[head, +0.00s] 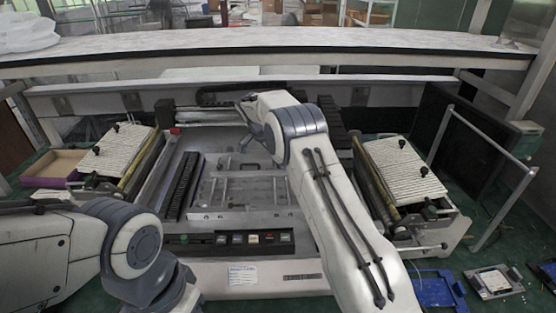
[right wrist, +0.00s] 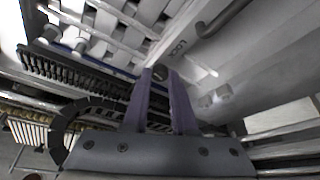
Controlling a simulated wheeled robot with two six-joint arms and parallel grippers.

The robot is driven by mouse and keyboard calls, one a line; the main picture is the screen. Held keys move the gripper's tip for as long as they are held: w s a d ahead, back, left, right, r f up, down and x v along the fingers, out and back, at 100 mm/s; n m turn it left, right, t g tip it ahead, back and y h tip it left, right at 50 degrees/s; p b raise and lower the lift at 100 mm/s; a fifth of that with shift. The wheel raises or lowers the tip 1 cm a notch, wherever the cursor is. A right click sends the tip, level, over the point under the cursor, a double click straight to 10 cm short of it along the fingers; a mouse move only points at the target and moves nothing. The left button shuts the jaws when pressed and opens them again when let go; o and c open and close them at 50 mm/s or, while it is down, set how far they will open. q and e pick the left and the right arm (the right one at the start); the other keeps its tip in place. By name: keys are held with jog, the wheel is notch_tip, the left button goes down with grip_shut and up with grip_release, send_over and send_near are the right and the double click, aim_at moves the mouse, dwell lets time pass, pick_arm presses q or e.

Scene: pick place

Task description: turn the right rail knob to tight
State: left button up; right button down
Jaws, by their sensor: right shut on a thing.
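The right rail knob (right wrist: 160,72) shows in the right wrist view as a small dark round piece, partly covered by my fingertips. My right gripper (right wrist: 161,80) has its two purple fingers closed on it, one on each side. Whether the knob sits tight or loose cannot be told. In the head view my right arm reaches up over the machine (head: 240,190) and bends left at the top. That arm hides the knob and most of the gripper there. My left arm is at the lower left of the head view, with its gripper out of sight.
Slatted trays (head: 403,168) (head: 120,148) flank the machine at right and left. A row of buttons (head: 252,239) runs along its front. A long white shelf (head: 300,45) crosses behind.

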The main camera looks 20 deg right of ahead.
jog(key=shift+w+m+g+p, duration=0.15)
jog(key=shift+m+g+p, duration=0.35)
jog(key=shift+m+p, duration=0.5)
jog(key=shift+a+m, duration=0.1)
jog(key=shift+m, duration=0.3)
jog(key=c, duration=0.7)
grip_release()
